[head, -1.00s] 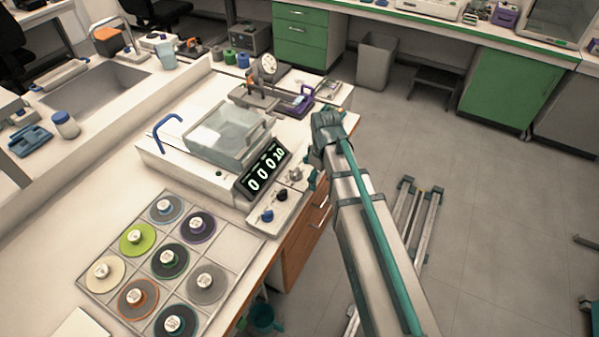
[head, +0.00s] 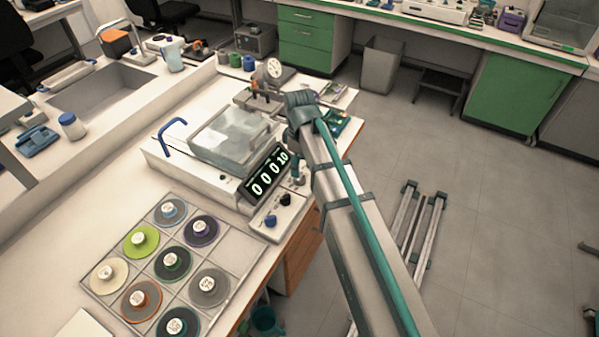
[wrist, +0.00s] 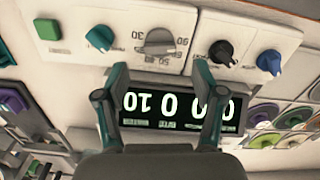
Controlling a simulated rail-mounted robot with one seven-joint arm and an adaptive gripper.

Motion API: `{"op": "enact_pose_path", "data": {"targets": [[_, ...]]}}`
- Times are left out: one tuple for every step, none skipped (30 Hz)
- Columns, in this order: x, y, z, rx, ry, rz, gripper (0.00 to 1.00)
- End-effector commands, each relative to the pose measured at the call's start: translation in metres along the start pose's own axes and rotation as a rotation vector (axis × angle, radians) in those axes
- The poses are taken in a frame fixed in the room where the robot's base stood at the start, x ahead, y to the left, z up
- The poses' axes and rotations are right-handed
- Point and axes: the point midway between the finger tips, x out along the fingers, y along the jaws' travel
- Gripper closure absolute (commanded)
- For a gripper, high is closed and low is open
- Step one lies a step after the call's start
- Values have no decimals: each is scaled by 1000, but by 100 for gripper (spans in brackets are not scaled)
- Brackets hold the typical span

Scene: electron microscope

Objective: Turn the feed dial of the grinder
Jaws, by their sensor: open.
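The grinder (head: 178,165) is a white box with a clear-lidded basin and a lit display (head: 266,173) reading 0 0 0 10. In the wrist view the display (wrist: 180,106) appears upside down. Beyond it is a control panel with a green square button (wrist: 47,29), a teal knob (wrist: 100,37), a grey dial with a number scale (wrist: 160,40), a black knob (wrist: 222,51) and a blue knob (wrist: 269,62). The labels are too blurred to tell which is the feed dial. My gripper (wrist: 162,72) is open and empty; the grey dial appears between and beyond its fingertips.
A tray of coloured discs (head: 231,246) lies on the bench in front of the grinder. A small apparatus (head: 268,78) stands behind it, close to my wrist. A sink (head: 100,92) is at the left.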

Motion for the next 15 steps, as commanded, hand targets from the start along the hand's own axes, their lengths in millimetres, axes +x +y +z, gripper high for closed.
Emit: {"op": "enact_pose_path", "data": {"targets": [[8, 0, 0, 0, -1, -2, 31], [12, 0, 0, 0, -2, -2, 31], [18, 0, 0, 1, -1, -2, 31], [22, 0, 0, 1, -1, -1, 31], [26, 0, 0, 1, -1, -2, 31], [31, 0, 0, 1, -1, -1, 31], [34, 0, 0, 1, -1, -1, 31], [37, 0, 0, 1, 0, -1, 31], [40, 0, 0, 1, 0, -1, 31], [43, 0, 0, 1, -1, -1, 31], [44, 0, 0, 1, 0, -1, 31], [46, 0, 0, 1, 0, 0, 31], [48, 0, 0, 1, 0, 0, 31], [48, 0, 0, 1, 0, 0, 31], [49, 0, 0, 1, 0, 1, 31]]}}
